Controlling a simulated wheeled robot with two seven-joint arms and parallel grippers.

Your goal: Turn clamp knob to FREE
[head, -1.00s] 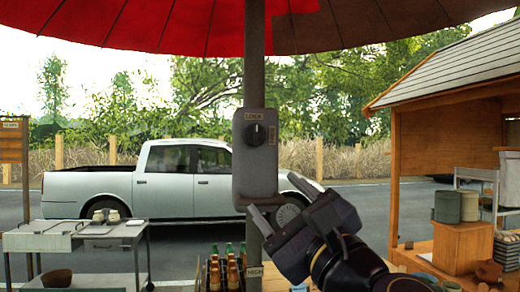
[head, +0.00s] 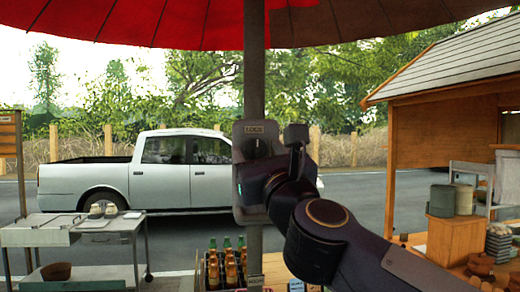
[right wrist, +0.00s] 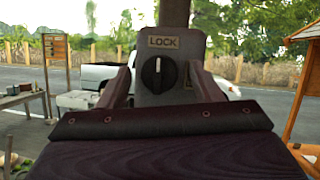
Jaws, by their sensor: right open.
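The clamp knob (right wrist: 159,76) is round and black, on a grey clamp box (right wrist: 146,97) fixed to the umbrella pole. Its white mark points up at the LOCK label (right wrist: 163,42). In the head view the knob (head: 257,148) is partly hidden by my right gripper (head: 272,160). In the right wrist view my right gripper's (right wrist: 160,82) two fingers are apart, one on each side of the knob, with nothing between them in their grasp. I cannot tell whether the fingertips touch the box. A second label beside the knob is too small to read. My left gripper is out of view.
The grey pole (head: 254,70) holds up a red umbrella (head: 150,25). Several bottles (head: 225,265) stand in a crate below the box. A metal cart (head: 80,235) is at left, a wooden stall (head: 440,130) at right. A silver pickup (head: 150,175) is behind.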

